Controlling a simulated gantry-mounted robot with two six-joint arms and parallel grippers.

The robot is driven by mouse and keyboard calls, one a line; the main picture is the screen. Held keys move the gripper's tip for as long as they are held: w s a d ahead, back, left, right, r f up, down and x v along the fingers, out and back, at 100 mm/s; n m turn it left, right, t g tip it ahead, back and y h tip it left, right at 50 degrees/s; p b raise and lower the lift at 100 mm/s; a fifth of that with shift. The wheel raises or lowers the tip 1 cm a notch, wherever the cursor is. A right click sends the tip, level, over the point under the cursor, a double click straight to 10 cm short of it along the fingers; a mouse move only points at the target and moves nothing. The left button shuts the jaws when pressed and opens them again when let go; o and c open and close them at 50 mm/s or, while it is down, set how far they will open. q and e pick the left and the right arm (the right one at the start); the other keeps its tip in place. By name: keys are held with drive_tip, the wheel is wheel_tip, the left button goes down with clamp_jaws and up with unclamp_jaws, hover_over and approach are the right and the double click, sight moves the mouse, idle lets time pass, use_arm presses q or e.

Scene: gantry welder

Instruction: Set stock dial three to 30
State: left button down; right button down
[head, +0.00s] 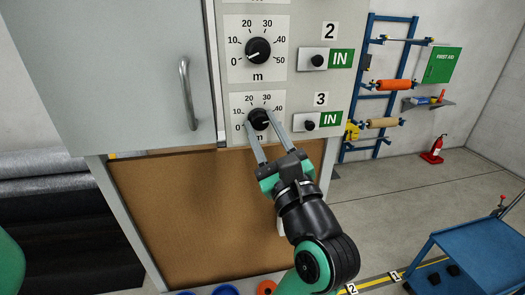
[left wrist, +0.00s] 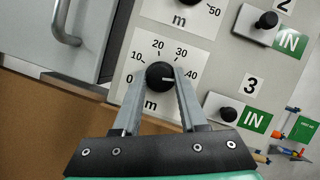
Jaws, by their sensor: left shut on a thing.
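Stock dial three is a black round knob (head: 259,117) on a white scale plate (head: 237,102) marked 0 to 50, at the lower part of the grey panel. My left gripper (head: 258,121) has one finger on each side of the knob and is shut on it. In the left wrist view the knob (left wrist: 160,75) sits between the two fingertips. Its white mark there points to the right, roughly toward 40; the fingers hide part of the scale. My right gripper is not in view.
Another dial (head: 258,50) is directly above. Beside dial three is a small black knob (head: 310,125) with a green IN label (head: 331,119). A cabinet door with a handle (head: 187,93) is at the left. A blue cart (head: 470,250) stands at the lower right.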

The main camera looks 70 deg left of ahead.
use_arm(q)
drive_tip(key=n+g+b, duration=0.1)
drive_tip(key=n, duration=0.1)
drive_tip(key=n+b, duration=0.2)
drive_tip(key=shift+f+g+h, duration=0.2)
drive_tip(key=shift+g+h, duration=0.1)
drive_tip(key=shift+g, duration=0.1)
drive_tip(key=shift+w+r+n+g+h+b, duration=0.1)
drive_tip(key=shift+n+g+h+b, duration=0.45)
drive_tip(key=shift+n, duration=0.65)
drive_tip(key=n, duration=0.1)
drive_tip(key=n+g+b, duration=0.1)
drive_tip(key=n, duration=0.1)
drive_tip(key=shift+r+h, duration=0.25)
drive_tip(key=shift+h, duration=0.1)
drive_tip(key=shift+w+r+n+h, duration=0.1)
drive_tip(key=shift+n+h, duration=0.5)
drive_tip(key=shift+n, duration=1.2)
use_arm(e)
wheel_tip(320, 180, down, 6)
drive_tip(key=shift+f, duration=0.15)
use_arm(q)
drive_tip(key=shift+n, duration=0.3)
drive_tip(key=shift+c, duration=2.2)
unclamp_jaws()
